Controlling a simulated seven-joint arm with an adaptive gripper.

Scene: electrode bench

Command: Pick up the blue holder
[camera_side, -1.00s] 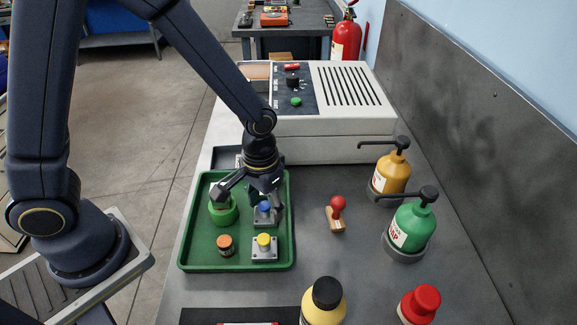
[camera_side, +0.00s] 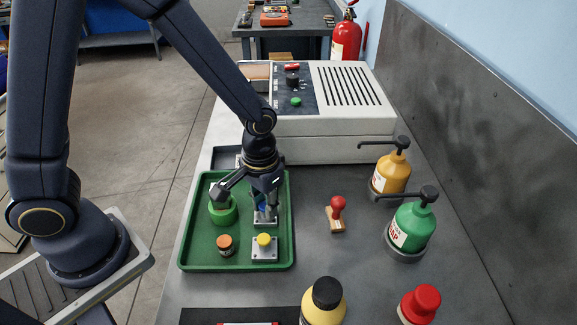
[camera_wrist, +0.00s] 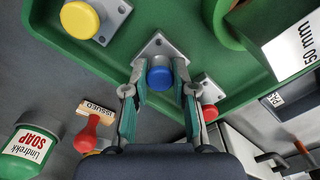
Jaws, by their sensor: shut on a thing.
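The blue holder (camera_wrist: 160,76) has a round blue knob on a grey metal base plate. In the side view the holder (camera_side: 264,220) sits in the green tray (camera_side: 190,250), and my fingers partly cover its knob. My gripper (camera_wrist: 159,84) points down over it, with one finger on each side of the knob, and is shut on it. The base plate still appears to rest on the tray floor.
A yellow-knobbed holder (camera_side: 264,248), an orange-topped jar (camera_side: 225,244) and a green ring-shaped item (camera_side: 222,211) share the tray. A red-knobbed holder (camera_wrist: 209,106) is close beside my fingers. A stamp (camera_side: 336,213) and pump bottles (camera_side: 412,226) stand to the right.

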